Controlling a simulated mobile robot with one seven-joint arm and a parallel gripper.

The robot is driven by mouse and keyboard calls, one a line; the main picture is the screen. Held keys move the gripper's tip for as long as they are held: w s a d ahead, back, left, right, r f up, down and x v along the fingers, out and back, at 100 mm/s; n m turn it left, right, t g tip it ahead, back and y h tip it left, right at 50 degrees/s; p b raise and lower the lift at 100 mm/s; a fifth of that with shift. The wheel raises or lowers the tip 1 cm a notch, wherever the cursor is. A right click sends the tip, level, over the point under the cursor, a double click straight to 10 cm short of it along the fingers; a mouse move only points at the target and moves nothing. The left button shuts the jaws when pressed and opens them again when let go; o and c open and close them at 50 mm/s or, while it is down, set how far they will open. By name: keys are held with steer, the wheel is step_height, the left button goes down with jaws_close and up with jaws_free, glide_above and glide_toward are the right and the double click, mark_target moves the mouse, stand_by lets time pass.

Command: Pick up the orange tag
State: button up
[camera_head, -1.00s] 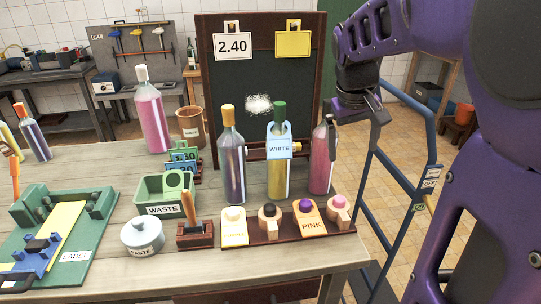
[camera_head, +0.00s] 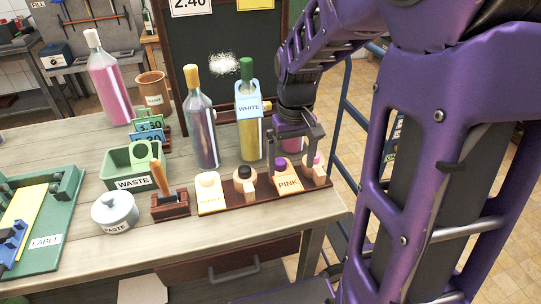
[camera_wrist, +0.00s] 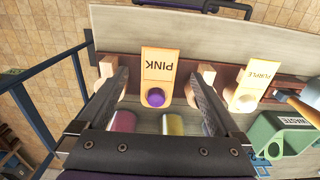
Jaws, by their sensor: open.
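The orange tag (camera_head: 288,184), lettered PINK, leans on the dark red rack (camera_head: 226,206) with a purple knob (camera_head: 281,163) at its top. In the wrist view the orange tag (camera_wrist: 160,64) lies upside down between my two fingers, its purple knob (camera_wrist: 156,97) toward my palm. My gripper (camera_head: 292,160) is open and empty, fingers pointing down just above the tag; in the wrist view my gripper (camera_wrist: 160,82) has a finger on each side of it. I cannot tell whether they touch it.
Bottles stand behind: purple (camera_head: 203,135), yellow with a WHITE tag (camera_head: 249,130), and a pink one (camera_head: 291,144) mostly hidden by my gripper. A blue rail (camera_head: 345,120) stands right.

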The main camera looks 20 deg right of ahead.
mark_target(290, 187)
steer(key=shift+f+b, duration=0.45)
steer(key=shift+f, duration=2.4)
steer(key=shift+f, duration=0.25)
steer(key=c, duration=1.2)
